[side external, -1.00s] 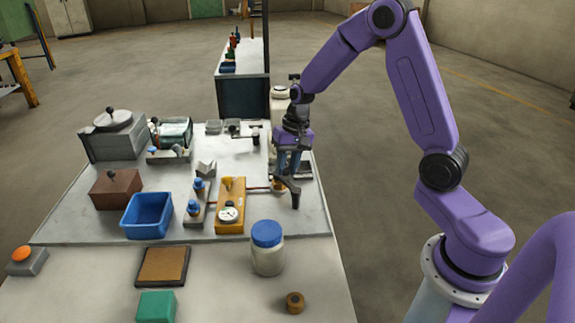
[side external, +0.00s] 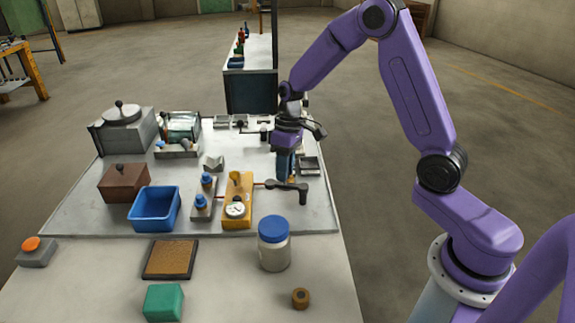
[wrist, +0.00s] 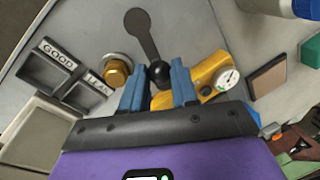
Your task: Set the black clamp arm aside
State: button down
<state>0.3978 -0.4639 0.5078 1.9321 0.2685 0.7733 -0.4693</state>
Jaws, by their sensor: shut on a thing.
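The black clamp arm (side external: 288,187) has a round end and a ball knob and shows beside the yellow gauge fixture (side external: 237,200). My gripper (side external: 284,178) points down over the table with its blue fingers shut on the knob end of the clamp arm. In the wrist view, the ball knob of the clamp arm (wrist: 146,38) sits between the fingertips of my gripper (wrist: 160,82), and its flat bar reaches away from them. The yellow fixture with its dial (wrist: 215,80) lies just right of the fingers. I cannot tell whether the clamp arm touches the table.
A brass knob (wrist: 115,70) and a tray marked GOOD and LEAK (wrist: 58,72) lie left of the fingers in the wrist view. A blue bin (side external: 154,209), a blue-lidded jar (side external: 274,244) and blue-capped parts (side external: 205,190) stand nearby. The table right of the fixture is fairly clear.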

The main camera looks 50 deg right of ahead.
jog(key=n, duration=0.1)
jog(key=a+n, duration=0.1)
jog(key=n, duration=0.1)
jog(key=shift+s+a+n+g, duration=0.1)
jog(key=shift+s+n+g, duration=0.2)
jog(key=shift+s, duration=0.1)
jog(key=shift+s+a+n+h, duration=0.15)
jog(key=shift+s+a+n, duration=0.1)
jog(key=shift+n, duration=0.4)
jog(key=shift+s+a+n+h, duration=0.1)
jog(key=shift+s+n+h, duration=0.1)
jog(key=shift+n, duration=0.45)
jog(key=c, duration=0.9)
grip_release()
jog(key=shift+o, duration=0.2)
notch_tip(320, 180, up, 17)
jog(key=w+d, duration=0.2)
jog(key=shift+w, duration=0.25)
jog(key=shift+s+a, duration=0.1)
